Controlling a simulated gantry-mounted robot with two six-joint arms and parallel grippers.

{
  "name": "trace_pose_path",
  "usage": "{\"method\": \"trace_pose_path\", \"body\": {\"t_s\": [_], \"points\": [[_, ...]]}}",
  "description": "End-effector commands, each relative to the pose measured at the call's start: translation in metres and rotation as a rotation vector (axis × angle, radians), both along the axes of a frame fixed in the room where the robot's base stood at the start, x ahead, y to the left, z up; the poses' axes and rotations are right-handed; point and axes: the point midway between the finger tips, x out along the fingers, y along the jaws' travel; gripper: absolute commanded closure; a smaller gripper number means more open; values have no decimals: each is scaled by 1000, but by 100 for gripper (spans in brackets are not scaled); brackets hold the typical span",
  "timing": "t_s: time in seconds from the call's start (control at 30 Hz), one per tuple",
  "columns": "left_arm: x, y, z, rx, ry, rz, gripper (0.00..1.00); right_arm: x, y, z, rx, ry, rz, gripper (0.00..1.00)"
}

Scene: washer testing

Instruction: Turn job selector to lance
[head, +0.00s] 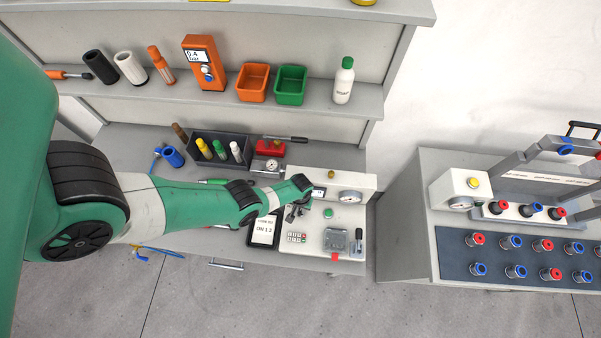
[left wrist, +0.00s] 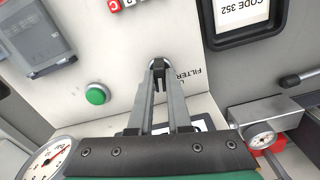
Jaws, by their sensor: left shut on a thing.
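My left gripper (head: 293,213) reaches down over the white test panel (head: 312,246) on the bench. In the left wrist view the fingers of my left gripper (left wrist: 159,82) are closed together on the job selector (left wrist: 158,64), a small dark knob. The fingers cover most of the knob, so its pointer direction cannot be told. Printed beside it is the word FILTER and part of another label that is cut off by the fingers. My right gripper is not in view.
A green button (left wrist: 97,94) and a gauge (left wrist: 45,160) sit beside the selector. A framed code display (head: 264,231) is left of the panel. A dark tray (head: 225,143) with bottles stands behind. Another bench with fittings (head: 510,255) is at the right.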

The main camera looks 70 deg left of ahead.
Motion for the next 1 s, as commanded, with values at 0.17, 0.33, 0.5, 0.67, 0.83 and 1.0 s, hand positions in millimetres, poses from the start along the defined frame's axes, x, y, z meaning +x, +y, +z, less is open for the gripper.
{"method": "trace_pose_path", "body": {"t_s": [0.17, 0.33, 0.5, 0.67, 0.83, 1.0], "points": [[0, 0, 0, 1, -1, 164, 100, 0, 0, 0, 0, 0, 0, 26], [0, 0, -1, 1, 0, 309, 100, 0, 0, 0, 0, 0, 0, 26], [0, 0, -1, 1, 0, 428, 100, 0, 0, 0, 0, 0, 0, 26], [0, 0, -1, 1, 0, 506, 100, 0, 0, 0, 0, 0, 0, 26], [0, 0, -1, 1, 0, 553, 100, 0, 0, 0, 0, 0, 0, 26], [0, 0, -1, 1, 0, 570, 100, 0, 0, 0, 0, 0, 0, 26]]}}
